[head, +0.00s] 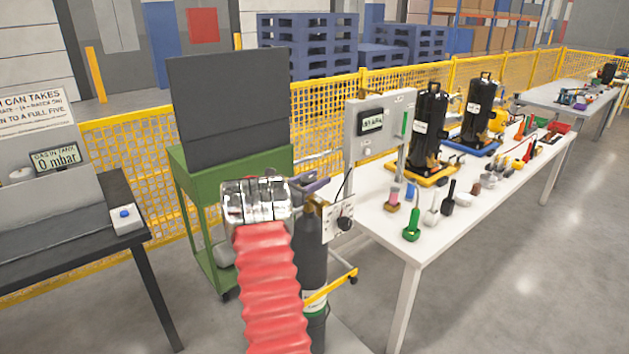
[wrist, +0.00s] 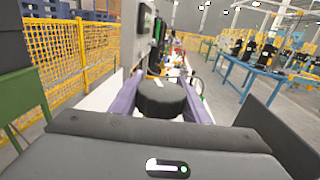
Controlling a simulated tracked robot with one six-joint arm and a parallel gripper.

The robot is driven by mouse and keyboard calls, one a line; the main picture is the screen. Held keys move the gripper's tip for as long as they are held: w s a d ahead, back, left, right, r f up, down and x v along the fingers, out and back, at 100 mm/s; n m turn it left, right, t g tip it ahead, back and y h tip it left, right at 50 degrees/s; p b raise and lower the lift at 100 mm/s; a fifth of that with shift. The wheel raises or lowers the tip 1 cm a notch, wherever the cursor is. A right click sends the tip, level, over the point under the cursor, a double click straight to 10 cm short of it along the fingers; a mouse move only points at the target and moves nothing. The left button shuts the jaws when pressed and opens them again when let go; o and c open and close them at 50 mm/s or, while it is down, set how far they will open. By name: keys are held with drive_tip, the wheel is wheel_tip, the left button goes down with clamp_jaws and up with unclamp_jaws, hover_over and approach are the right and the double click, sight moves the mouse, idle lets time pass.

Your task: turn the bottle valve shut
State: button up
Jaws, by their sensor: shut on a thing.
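The gas bottle (head: 312,262) is dark grey with a green band low down and stands upright behind my red arm sleeve. Its brass valve body (head: 316,203) shows at the top. My gripper (head: 312,186) is at the bottle's top, partly hidden by my arm. In the wrist view, my gripper's two purple fingers (wrist: 160,88) stand on either side of a round black valve knob (wrist: 166,98) and are shut on it. The knob is mostly hidden in the head view. I cannot tell how far it is turned.
A small white panel (head: 340,218) with a black dial sits just right of the valve. A green cart (head: 205,200) with a dark board stands behind left. The white table (head: 385,232) holds tools and two black compressors. Yellow mesh fence (head: 130,150) runs behind.

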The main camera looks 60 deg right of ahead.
drive_tip(key=shift+a+m+g+y, duration=0.15)
drive_tip(key=shift+m+g+y, duration=0.6)
drive_tip(key=shift+g, duration=0.4)
drive_tip(key=shift+a+m+g+y, duration=0.1)
drive_tip(key=shift+m+g+y, duration=0.45)
drive_tip(key=shift+m+g, duration=0.5)
drive_tip(key=shift+s+a+r+m+g+y, duration=0.1)
drive_tip(key=shift+s+a+m+g+y, duration=0.1)
drive_tip(key=shift+m+g+y, duration=0.5)
drive_tip(key=shift+s+a+m+g+y, duration=0.15)
drive_tip(key=shift+s+m+g+y, duration=0.1)
drive_tip(key=shift+m+g+y, duration=0.7)
drive_tip(key=shift+r+g+y, duration=0.1)
drive_tip(key=shift+g+y, duration=0.15)
drive_tip(key=shift+y, duration=0.2)
drive_tip(key=o, duration=0.8)
drive_tip(key=shift+o, duration=1.2)
drive_tip(key=shift+s, duration=0.15)
drive_tip(key=shift+a+f, duration=0.15)
drive_tip(key=shift+f, duration=0.05)
